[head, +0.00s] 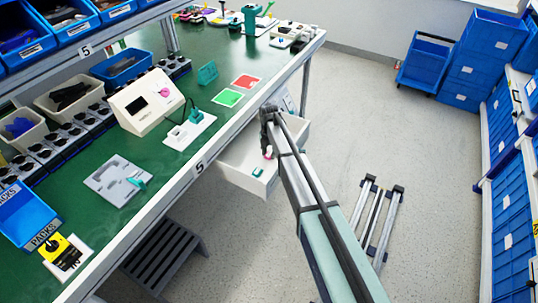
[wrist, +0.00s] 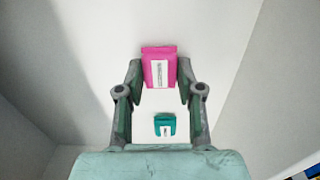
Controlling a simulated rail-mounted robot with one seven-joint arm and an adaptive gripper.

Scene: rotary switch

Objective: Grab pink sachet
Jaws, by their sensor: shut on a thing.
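The pink sachet (wrist: 159,66) has a white label and sits between the two fingertips of my gripper (wrist: 159,80) in the wrist view. My gripper is shut on it, one finger at each side. In the head view a small bit of the pink sachet (head: 268,154) shows below my gripper (head: 267,147), inside the open white drawer (head: 236,176). I cannot tell whether the sachet still touches the drawer floor.
A teal sachet (wrist: 165,125) lies on the drawer floor, apart from the fingers. The drawer walls rise around my gripper. The green workbench (head: 150,150) with devices and bins is to the left. The floor to the right holds a metal frame (head: 376,215).

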